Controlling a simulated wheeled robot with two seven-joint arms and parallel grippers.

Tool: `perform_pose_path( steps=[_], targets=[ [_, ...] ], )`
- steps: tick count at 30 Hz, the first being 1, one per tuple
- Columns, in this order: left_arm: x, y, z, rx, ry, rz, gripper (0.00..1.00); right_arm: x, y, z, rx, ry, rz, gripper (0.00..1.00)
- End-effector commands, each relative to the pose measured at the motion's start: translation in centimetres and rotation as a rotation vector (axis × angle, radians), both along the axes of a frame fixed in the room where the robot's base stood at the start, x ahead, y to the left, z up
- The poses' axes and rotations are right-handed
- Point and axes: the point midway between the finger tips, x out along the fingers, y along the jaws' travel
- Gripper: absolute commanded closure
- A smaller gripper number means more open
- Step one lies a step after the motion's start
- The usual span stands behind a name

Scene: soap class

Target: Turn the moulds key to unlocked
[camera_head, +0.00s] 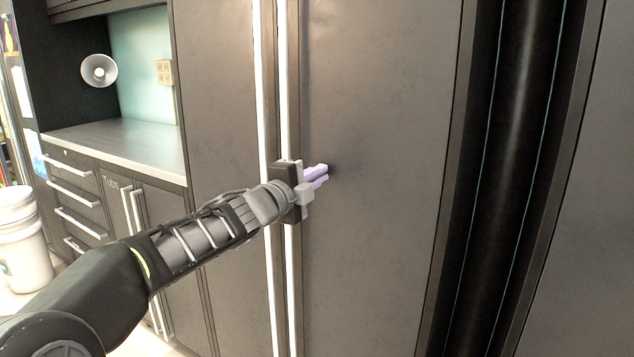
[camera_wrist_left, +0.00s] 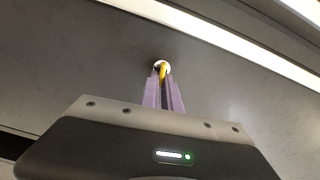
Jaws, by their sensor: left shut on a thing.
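My left gripper (camera_head: 318,174) reaches in from the left to the face of a tall dark cabinet door (camera_head: 390,120). In the left wrist view the purple fingers of the gripper (camera_wrist_left: 163,80) are shut on a small yellow key (camera_wrist_left: 163,70). The key stands in a round white lock (camera_wrist_left: 158,64) on the dark door. In the head view the key and lock are hidden behind the fingers. I cannot tell from these frames which way the key is turned. My right gripper is in neither view.
Long bright vertical handles (camera_head: 284,80) run beside my left gripper. A counter (camera_head: 115,135) with drawers stands at the left, and white buckets (camera_head: 22,240) stand on the floor at the far left. A dark rounded column (camera_head: 515,180) is at the right.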

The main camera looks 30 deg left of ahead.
Motion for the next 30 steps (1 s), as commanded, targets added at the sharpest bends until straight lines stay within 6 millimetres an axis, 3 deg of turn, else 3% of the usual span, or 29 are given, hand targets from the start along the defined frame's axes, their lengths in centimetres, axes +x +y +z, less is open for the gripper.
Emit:
perform_pose_path(
  steps=[9,22,23,30],
  targets=[
    [0.02,-0.06,-0.27,0.107,0.004,0.0,1.0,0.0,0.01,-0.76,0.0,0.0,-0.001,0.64],
    [0.02,-0.07,-0.25,0.118,0.005,-0.001,1.0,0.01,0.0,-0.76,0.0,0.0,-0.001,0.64],
    [0.02,-0.06,-0.26,0.118,0.005,-0.001,0.91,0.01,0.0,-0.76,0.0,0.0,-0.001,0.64],
    [0.01,-0.04,-0.2,0.117,0.004,0.0,0.72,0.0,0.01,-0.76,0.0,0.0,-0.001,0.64]
  ],
)
